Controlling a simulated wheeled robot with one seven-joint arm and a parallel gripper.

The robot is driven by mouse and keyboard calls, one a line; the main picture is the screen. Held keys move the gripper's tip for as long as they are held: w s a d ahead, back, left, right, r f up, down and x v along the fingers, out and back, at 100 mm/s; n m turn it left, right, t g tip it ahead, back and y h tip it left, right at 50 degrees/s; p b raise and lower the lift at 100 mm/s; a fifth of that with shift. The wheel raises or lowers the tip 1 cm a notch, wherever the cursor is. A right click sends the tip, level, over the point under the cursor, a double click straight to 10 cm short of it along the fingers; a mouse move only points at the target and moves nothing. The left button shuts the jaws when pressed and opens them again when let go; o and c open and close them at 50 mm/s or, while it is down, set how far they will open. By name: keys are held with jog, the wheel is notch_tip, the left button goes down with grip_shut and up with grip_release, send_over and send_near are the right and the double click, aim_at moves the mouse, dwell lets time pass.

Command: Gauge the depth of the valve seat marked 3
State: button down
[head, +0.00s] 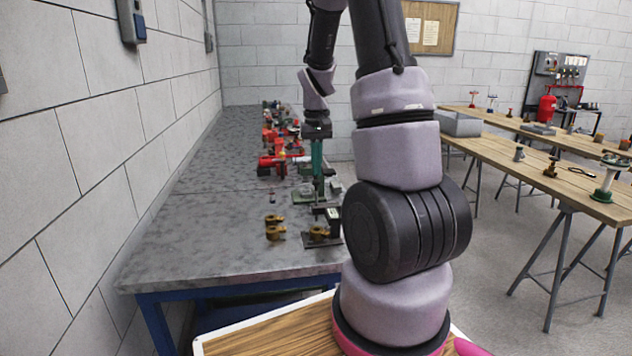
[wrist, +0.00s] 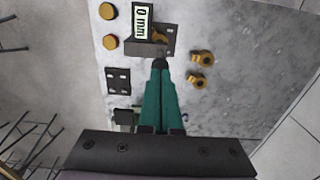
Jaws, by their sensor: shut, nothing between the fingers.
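My gripper's teal fingers (wrist: 160,66) are shut and empty, pointing down over the bench; they also show in the head view (head: 318,190). Near the fingertips stands a dark gauge fixture (wrist: 138,48) with a display (wrist: 142,20) reading "0 mm". A brass piece (wrist: 158,36) sits at the fixture, partly hidden. Two brass valve seats (wrist: 201,57) (wrist: 195,82) lie on the bench to the right of the fingers; they also show in the head view (head: 275,219) (head: 275,233). I can read no number marks on them.
Two yellow discs (wrist: 107,11) (wrist: 109,42) and a dark plate with holes (wrist: 118,81) lie left of the fingers. Red and green fittings (head: 280,150) crowd the grey bench (head: 200,220) farther back. Its left part is clear beside the wall.

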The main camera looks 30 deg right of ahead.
aim_at(316, 180)
jog(key=shift+f, duration=0.2)
jog(key=shift+f, duration=2.95)
jog(key=shift+r, duration=0.15)
dwell(0.5)
jog(key=shift+r, duration=3.4)
